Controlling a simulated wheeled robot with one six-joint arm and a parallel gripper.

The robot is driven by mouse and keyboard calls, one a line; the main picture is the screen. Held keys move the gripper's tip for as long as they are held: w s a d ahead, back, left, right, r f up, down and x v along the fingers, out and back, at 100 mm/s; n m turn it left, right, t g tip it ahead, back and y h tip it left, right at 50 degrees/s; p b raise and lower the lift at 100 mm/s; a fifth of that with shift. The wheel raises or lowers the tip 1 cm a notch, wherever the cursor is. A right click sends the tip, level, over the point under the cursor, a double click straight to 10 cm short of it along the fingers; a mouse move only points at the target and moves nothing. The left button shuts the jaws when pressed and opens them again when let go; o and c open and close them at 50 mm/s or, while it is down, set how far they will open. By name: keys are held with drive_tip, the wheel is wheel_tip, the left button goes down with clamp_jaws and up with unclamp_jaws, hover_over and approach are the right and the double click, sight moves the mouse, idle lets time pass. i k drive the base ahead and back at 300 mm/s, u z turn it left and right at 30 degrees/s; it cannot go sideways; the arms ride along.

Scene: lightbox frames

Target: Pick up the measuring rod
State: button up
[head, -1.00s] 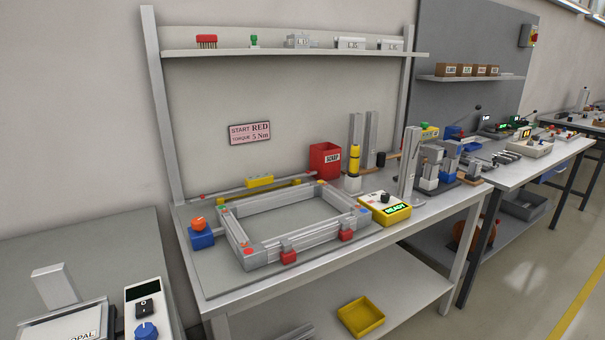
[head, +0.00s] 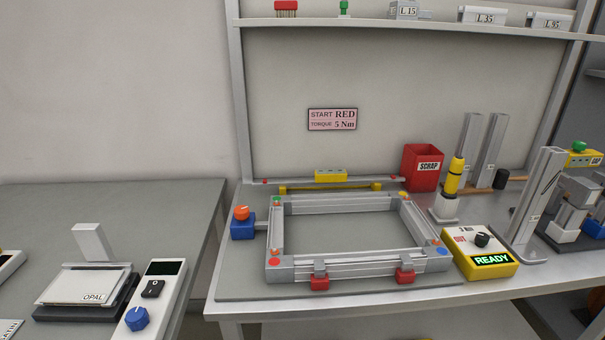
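Behind the aluminium frame (head: 345,258) on the workbench lies a long thin yellow bar (head: 330,188) with a thicker block at each end. It looks like the measuring rod, though no label on it can be read. Just behind it is a long grey rail (head: 290,181) with small red marks near its ends and a yellow block (head: 331,176) on its middle. The bar lies roughly parallel to the frame's back side. My gripper is not in view.
Red clamps (head: 320,283) hold the frame's front side. A blue block with an orange knob (head: 241,223) stands left, a yellow READY controller (head: 483,252) right. A red scrap bin (head: 422,168) and yellow-topped tool (head: 454,177) stand behind. A scale (head: 83,287) sits on the left table.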

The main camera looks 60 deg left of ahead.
sight(321, 176)
drive_tip(key=u, duration=0.75)
drive_tip(key=i, duration=0.8)
drive_tip(key=u, duration=1.1)
drive_tip(key=i, duration=0.3)
drive_tip(key=u, duration=0.2)
